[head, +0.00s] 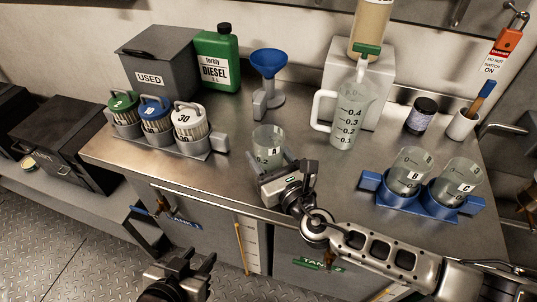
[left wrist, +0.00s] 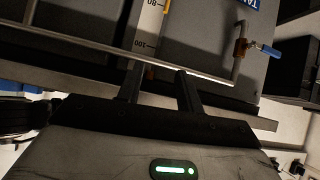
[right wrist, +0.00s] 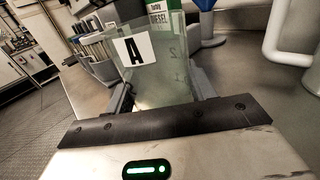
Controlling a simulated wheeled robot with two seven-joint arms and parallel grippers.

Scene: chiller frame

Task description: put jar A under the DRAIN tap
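Jar A (head: 268,140) is a clear beaker near the front edge of the steel bench. My right gripper (head: 278,170) reaches it from the front right. In the right wrist view jar A (right wrist: 155,75) shows its black-on-white A label, and a finger lies close against each side. I cannot tell if its base touches the bench. My left gripper (head: 195,264) is low in front of the cabinets, fingers apart and empty; the left wrist view shows the same gap (left wrist: 160,85). No DRAIN label is readable. A blue-handled tap (head: 160,207) and a green-handled tap (head: 322,263) are on the tank fronts.
Jars B (head: 411,165) and C (head: 458,178) stand in a blue holder (head: 420,207). A graduated jug (head: 348,118), blue funnel (head: 269,65), diesel can (head: 216,60), USED box (head: 158,65) and filter rack (head: 165,150) stand behind. The bench between jug and front edge is clear.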

